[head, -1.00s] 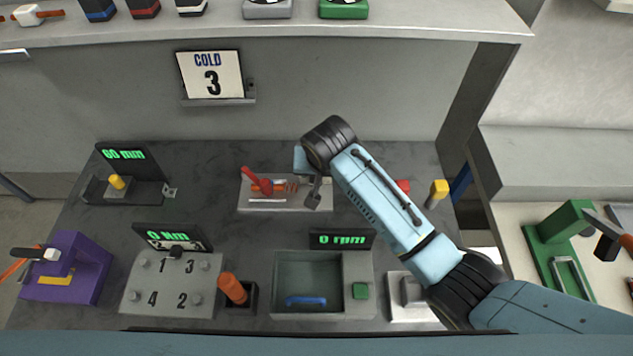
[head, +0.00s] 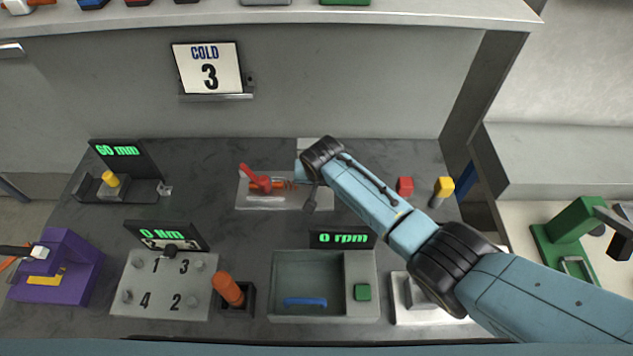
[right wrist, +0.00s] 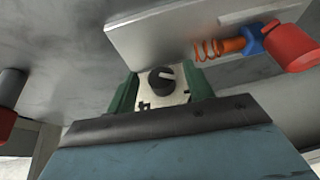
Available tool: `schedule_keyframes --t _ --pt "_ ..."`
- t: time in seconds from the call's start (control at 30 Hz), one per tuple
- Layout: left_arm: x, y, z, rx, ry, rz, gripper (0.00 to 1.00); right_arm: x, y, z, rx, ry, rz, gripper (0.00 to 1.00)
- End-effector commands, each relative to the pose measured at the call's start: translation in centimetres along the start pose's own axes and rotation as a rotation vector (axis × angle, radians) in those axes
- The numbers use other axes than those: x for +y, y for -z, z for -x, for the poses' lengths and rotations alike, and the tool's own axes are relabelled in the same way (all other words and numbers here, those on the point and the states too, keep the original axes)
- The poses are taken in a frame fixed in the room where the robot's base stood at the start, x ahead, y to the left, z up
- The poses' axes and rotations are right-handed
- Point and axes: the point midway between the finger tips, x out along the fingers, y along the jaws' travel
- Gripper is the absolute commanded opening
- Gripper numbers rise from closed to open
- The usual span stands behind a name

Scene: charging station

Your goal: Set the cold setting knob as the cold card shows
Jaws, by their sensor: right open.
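The cold card (head: 207,68) reads "COLD 3" and stands on a small ledge on the back wall in the head view. In the right wrist view, the setting knob (right wrist: 160,83) is round and black, with a white pointer mark toward its upper right. It sits on a pale plate (right wrist: 178,98) with black markings, mostly hidden. My right gripper (right wrist: 161,74) has green fingers, open, one on each side of the knob; I cannot tell whether they touch it. In the head view my arm hides the knob and the fingers. My left gripper is not in view.
A plate with a red clamp and orange spring (head: 265,186) lies close beside my right wrist. A red block (head: 405,186) and a yellow-topped piece (head: 443,187) stand right of the arm. A grey tray (head: 322,280) and numbered bolt plate (head: 150,300) are in front.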

Motion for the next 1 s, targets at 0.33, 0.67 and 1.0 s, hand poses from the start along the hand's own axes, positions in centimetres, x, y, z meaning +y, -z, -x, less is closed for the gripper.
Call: schedule_keyframes --t 0.33,0.67,1.0 --pt "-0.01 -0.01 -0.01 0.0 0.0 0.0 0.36 -0.01 0.03 -0.06 0.0 0.0 0.0 0.43" --pt "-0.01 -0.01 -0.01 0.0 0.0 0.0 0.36 0.01 0.01 -0.06 0.0 0.001 0.0 0.07" --pt "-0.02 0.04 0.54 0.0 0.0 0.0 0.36 0.23 0.01 0.0 0.0 0.073 -0.033 0.07"
